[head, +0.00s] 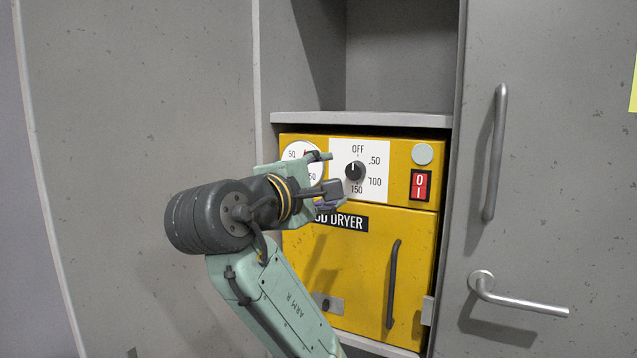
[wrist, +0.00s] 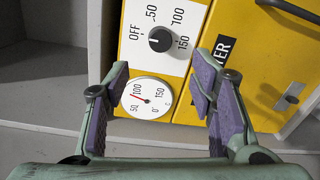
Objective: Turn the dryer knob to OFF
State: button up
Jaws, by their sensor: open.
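The dryer knob (head: 355,171) is round and black, on a white dial plate (head: 373,190) on the yellow front panel. Its white mark points up, at or close to OFF. In the wrist view, the knob (wrist: 160,39) has its mark pointing left, on the OFF side, with 50, 100 and 150 around it. My gripper (head: 329,173) is open just left of the knob in the head view. In the wrist view, my gripper (wrist: 163,76) has its two fingers spread wide with nothing between them; the knob shows beyond the tips, apparently apart from them.
A round gauge (wrist: 149,98) sits beside the dial, partly hidden by my gripper in the head view. A red rocker switch (head: 420,186) and a pale round button (head: 422,154) are to the right. The dryer door has a dark handle (head: 393,284). A grey cabinet (head: 545,150) with metal handles stands at right.

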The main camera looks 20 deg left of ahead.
jog(key=shift+s, duration=1)
